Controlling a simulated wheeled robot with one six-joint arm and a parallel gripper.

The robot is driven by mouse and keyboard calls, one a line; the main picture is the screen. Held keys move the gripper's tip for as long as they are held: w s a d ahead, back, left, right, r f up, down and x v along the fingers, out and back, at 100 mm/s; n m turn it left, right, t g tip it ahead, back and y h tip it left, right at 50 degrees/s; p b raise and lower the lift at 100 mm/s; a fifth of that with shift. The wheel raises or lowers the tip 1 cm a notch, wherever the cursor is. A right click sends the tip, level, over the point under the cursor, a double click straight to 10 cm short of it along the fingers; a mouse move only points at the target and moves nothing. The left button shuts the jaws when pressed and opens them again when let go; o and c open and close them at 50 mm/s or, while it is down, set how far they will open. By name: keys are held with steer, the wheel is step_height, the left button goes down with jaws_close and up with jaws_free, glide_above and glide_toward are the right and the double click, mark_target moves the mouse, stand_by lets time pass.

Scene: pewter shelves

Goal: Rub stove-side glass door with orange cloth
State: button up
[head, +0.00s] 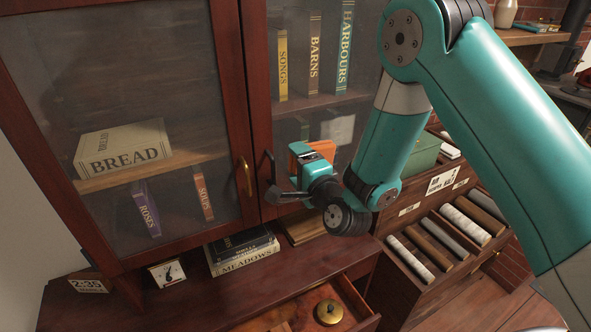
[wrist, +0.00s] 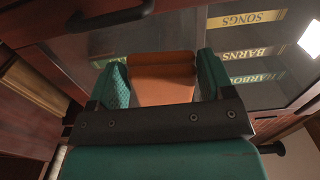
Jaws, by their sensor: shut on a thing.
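The cabinet has two glass doors in dark red wood frames. The right-hand glass door (head: 352,55), on the side of the dark stovepipe (head: 577,28), is closed, with books visible through its pane. My gripper (head: 312,156) is at the lower part of this door, right of its handle (head: 270,166). It is shut on the orange cloth (head: 299,149). In the wrist view, the orange cloth (wrist: 161,78) sits between the two teal fingers of my gripper (wrist: 163,72), facing the pane. I cannot tell whether the cloth touches the glass.
The left glass door (head: 110,60) is closed and has a brass handle (head: 246,177). Below, a drawer (head: 350,300) stands open with a brass round object (head: 329,312) inside. Stacked books (head: 243,250) lie under the doors. A rack of rolls (head: 440,240) stands at right.

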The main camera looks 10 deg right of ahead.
steer(key=b+v, duration=0.3)
steer(key=b, duration=0.1)
stand_by(0.5)
steer(key=shift+d+f, duration=0.1)
stand_by(0.3)
steer(key=w+d+b, duration=0.1)
steer(key=w+b, duration=0.1)
steer(key=w+d+b, duration=0.2)
steer(key=w+b, duration=0.1)
steer(key=w+d+f+b, duration=0.1)
steer(key=w+b, duration=0.1)
steer(key=shift+w+d, duration=0.2)
steer(key=shift+d, duration=0.1)
steer(key=shift+p+x, duration=0.5)
steer(key=shift+x, duration=0.35)
